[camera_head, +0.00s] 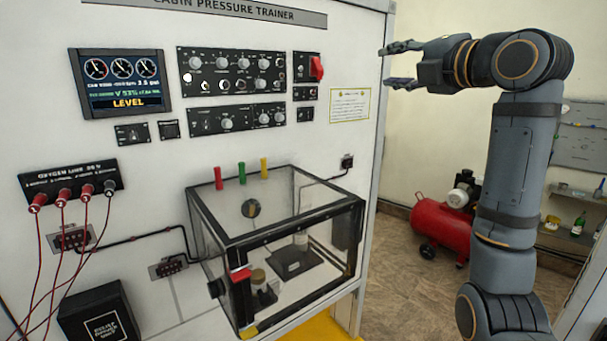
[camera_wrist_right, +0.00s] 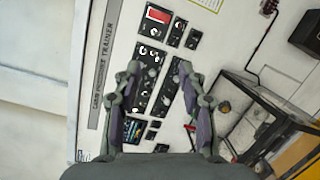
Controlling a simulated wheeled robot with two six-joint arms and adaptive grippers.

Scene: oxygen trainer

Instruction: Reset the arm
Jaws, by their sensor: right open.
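My right arm (camera_head: 520,180) stands raised at the right of the head view, bent at the elbow with its forearm pointing left. My right gripper (camera_head: 392,65) is open and empty, at the right edge of the white trainer panel. In the right wrist view the two fingers (camera_wrist_right: 158,95) are spread apart, with the panel's black control strips showing between and beyond them. Nothing is between the fingertips. My left gripper does not show in either view.
The cabin pressure trainer panel (camera_head: 270,120) carries a display (camera_head: 120,82), knob strips (camera_head: 232,75) and a red switch (camera_head: 317,67). A clear black-framed chamber (camera_head: 300,252) juts out below. Red leads hang from the oxygen block (camera_head: 70,180). A red compressor (camera_head: 441,228) stands behind on the floor.

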